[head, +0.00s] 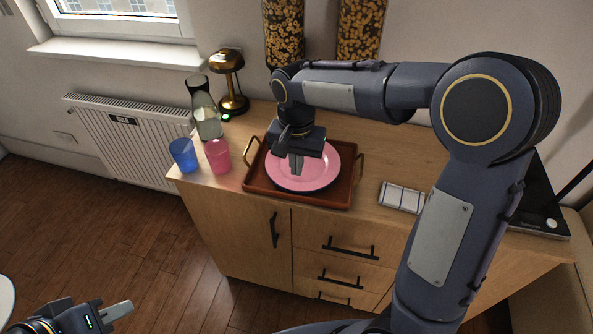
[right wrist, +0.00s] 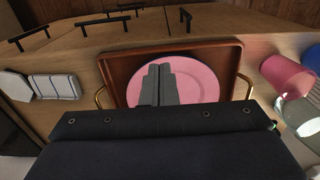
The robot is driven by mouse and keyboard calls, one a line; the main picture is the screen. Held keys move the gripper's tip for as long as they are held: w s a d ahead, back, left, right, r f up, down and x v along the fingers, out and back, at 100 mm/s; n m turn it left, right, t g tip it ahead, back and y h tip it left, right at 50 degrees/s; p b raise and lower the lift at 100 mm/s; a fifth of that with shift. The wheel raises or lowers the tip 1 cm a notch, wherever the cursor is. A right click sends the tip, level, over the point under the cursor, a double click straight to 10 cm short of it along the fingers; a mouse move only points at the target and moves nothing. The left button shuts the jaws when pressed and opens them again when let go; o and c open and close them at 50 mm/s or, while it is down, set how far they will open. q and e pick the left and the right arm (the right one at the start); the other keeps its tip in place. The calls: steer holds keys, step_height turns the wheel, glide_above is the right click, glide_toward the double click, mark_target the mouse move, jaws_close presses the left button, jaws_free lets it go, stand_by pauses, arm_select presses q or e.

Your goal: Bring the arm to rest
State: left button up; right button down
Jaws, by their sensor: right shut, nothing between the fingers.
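My right arm reaches in from the right of the head view over the counter. My right gripper (head: 296,165) points down above the pink plate (head: 318,178), its fingers shut with nothing between them. The shut fingers also show in the right wrist view (right wrist: 158,86), in front of the plate (right wrist: 198,82). The plate lies on a brown tray (head: 256,182) with brass handles. I cannot tell the exact gap between fingertips and plate. My left gripper (head: 118,312) is low at the bottom left of the head view, away from the counter; its finger gap is unclear.
A blue cup (head: 183,155) and a pink cup (head: 218,156) stand left of the tray, with a glass carafe (head: 206,112) and brass lamp (head: 230,82) behind. Tall jars (head: 284,32) stand at the back. A folded checked cloth (head: 402,197) lies right of the tray.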

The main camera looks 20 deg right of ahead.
stand_by(0.4)
steer(key=s+d+r+n+t+y, duration=0.1)
steer(key=s+n+t+y, duration=0.1)
steer(key=s, duration=0.9)
steer(key=s+d+r+n+t+y, duration=0.1)
steer(key=s+d+n+t, duration=0.1)
steer(key=s, duration=0.8)
steer(key=shift+s+d+r+n+t+y, duration=0.25)
steer(key=shift+s+n+t+y, duration=0.15)
steer(key=shift+n+t, duration=0.3)
steer(key=shift+s, duration=0.1)
